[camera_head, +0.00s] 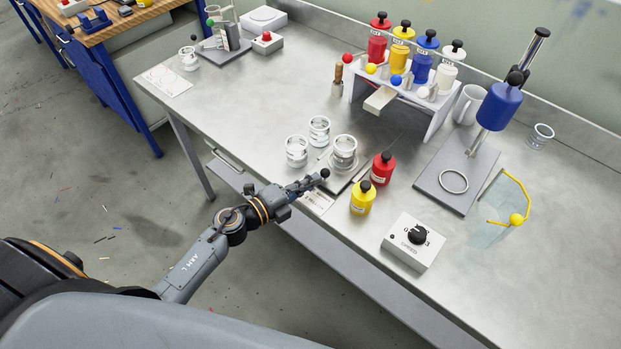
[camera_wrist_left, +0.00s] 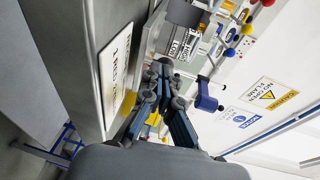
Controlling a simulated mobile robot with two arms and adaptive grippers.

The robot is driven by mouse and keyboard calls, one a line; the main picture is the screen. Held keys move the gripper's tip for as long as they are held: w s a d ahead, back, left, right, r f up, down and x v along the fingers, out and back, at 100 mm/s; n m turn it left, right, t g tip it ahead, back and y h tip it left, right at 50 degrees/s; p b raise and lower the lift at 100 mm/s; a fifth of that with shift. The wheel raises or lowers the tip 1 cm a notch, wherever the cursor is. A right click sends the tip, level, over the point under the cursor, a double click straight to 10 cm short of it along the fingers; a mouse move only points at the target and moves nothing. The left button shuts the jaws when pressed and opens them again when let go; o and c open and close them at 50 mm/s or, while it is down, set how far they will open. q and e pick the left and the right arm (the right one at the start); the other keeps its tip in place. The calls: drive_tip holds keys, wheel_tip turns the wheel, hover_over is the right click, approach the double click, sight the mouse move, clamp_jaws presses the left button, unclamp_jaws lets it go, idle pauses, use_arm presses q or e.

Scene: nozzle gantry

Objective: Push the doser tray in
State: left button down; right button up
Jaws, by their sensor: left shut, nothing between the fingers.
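The doser tray (camera_head: 336,180) looks like the flat metal slide on the table in front of the white bottle rack. A glass jar (camera_head: 344,152) stands on it, and a round black knob (camera_head: 325,173) is at its near end. My left gripper (camera_head: 312,182) is shut and empty, with its tips close to the knob. I cannot tell whether they touch. In the left wrist view the gripper (camera_wrist_left: 160,80) points ahead with its fingers together. My right gripper is not in view.
Two glass jars (camera_head: 297,151) stand left of the tray. A red bottle (camera_head: 382,168) and a yellow bottle (camera_head: 362,197) stand close on its right. The white rack (camera_head: 424,102) with coloured bottles is behind. A control box (camera_head: 413,242) sits right of the yellow bottle.

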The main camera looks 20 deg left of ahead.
sight(335, 159)
use_arm(q)
drive_tip(key=shift+w, duration=0.1)
drive_tip(key=x, duration=0.3)
drive_tip(key=a+x, duration=0.1)
drive_tip(key=x, duration=0.2)
drive_tip(key=w+r+x, duration=0.1)
drive_tip(key=x, duration=0.2)
drive_tip(key=shift+a, duration=0.2)
drive_tip(key=shift+s+a, duration=0.1)
